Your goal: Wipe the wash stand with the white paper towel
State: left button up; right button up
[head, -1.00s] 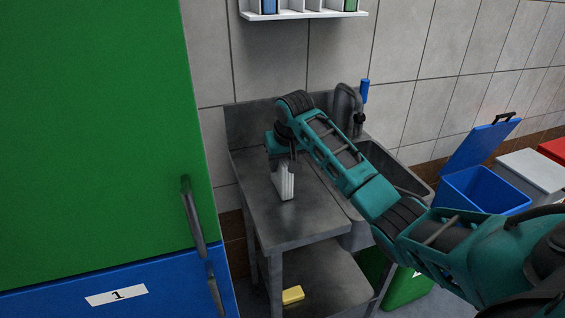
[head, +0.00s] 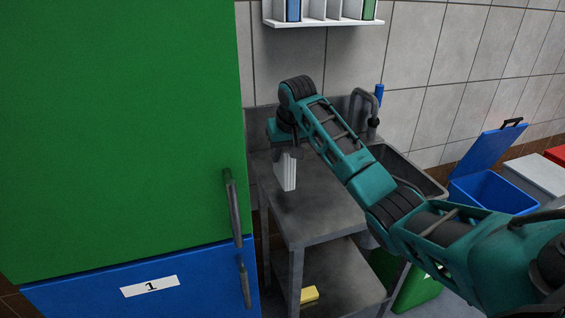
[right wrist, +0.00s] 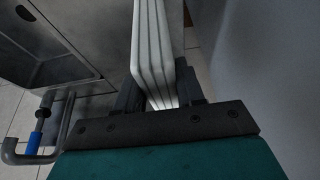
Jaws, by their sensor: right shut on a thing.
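The white paper towel (head: 287,171) is a folded, layered stack held upright in my right gripper (head: 284,152). In the right wrist view the towel (right wrist: 157,45) sits between the two dark fingers of my right gripper (right wrist: 162,92), which is shut on it. The wash stand (head: 318,213) is grey metal, with a flat top on the left and a sink basin (head: 405,168) on the right. The towel's lower edge is at or just above the flat top; I cannot tell if it touches. My left gripper is not in view.
A green and blue cabinet (head: 120,130) with dark handles stands close on the left. A faucet (head: 366,105) with a blue part rises behind the basin. A yellow block (head: 310,294) lies on the lower shelf. A blue bin (head: 492,190) stands at the right.

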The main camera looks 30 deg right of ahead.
jog(key=shift+r, duration=2)
